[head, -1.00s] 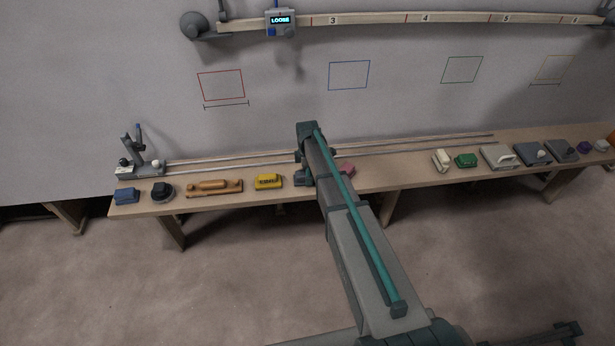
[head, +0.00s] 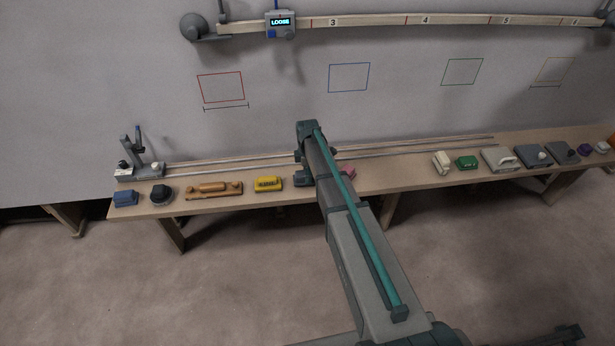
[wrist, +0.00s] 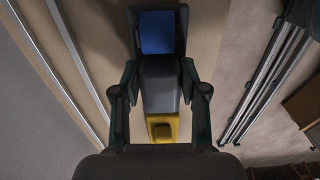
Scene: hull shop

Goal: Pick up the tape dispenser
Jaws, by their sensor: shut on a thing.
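In the wrist view, my gripper (wrist: 158,80) is shut with one finger on each side of a dark grey object (wrist: 160,88), which appears to be the tape dispenser. A blue block-like part (wrist: 157,32) in a dark surround shows at its far end; I cannot tell if it belongs to the same object. In the head view my arm hides most of the gripper and the held object. I cannot tell whether the object is clear of the bench.
A yellow item (head: 268,184) lies on the bench (head: 225,204) just left of my gripper. A pink item (head: 348,172) is to its right, partly hidden. An orange-brown tool (head: 213,190) lies farther left. Rails (head: 225,166) run along the back.

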